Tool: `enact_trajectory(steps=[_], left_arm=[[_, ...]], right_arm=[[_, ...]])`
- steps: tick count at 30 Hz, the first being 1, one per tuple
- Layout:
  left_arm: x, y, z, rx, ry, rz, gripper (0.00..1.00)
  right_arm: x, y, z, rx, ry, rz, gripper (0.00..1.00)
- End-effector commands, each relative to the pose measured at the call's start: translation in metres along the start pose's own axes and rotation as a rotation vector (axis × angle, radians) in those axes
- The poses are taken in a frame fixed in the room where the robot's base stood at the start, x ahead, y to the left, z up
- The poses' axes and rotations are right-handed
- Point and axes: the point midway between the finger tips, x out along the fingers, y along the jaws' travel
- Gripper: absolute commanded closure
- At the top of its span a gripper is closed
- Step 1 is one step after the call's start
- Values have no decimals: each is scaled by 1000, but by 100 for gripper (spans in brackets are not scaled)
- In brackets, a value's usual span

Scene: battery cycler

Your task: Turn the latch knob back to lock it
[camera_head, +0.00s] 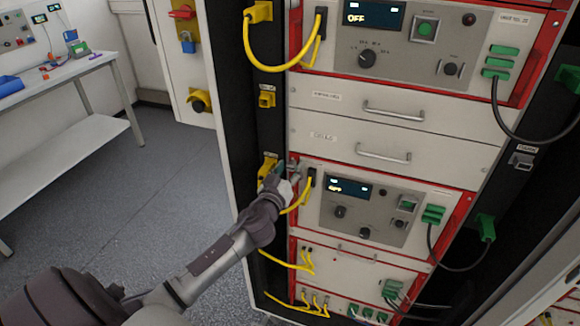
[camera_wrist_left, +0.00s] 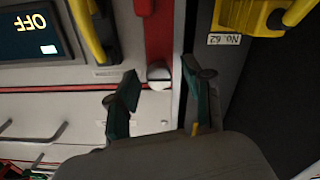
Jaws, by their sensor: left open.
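My left gripper (camera_head: 284,174) reaches the left edge of the lower cycler unit (camera_head: 380,211) in the head view. In the left wrist view its two dark green fingers (camera_wrist_left: 160,98) are spread apart, with nothing held between them. A small dark and white latch knob (camera_wrist_left: 158,76) sits at the end of the red strip (camera_wrist_left: 158,38), in line with the gap between the fingers. The fingers do not appear to touch it. In the head view I cannot make out this knob behind the gripper. My right gripper is not in view.
Yellow cables (camera_head: 302,195) loop close to the gripper. A yellow connector (camera_wrist_left: 248,14) with a label beside it is at the wrist view's upper right. White drawers (camera_head: 390,145) with handles sit above the unit. The floor (camera_head: 150,200) left of the rack is clear.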

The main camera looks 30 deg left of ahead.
Motion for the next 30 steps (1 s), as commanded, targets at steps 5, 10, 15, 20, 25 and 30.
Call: enact_trajectory(steps=[5, 10, 15, 20, 25, 30], left_arm=[[2, 0, 0, 1, -1, 1, 49], [2, 0, 0, 1, -1, 1, 57], [2, 0, 0, 0, -1, 0, 85], [2, 0, 0, 0, -1, 0, 100], [2, 0, 1, 9, -1, 0, 100], [2, 0, 1, 57, 0, 1, 100]], right_arm=[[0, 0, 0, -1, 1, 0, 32], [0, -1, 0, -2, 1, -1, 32], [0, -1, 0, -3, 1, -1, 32], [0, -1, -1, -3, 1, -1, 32], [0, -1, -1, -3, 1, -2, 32], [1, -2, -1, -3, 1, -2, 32]])
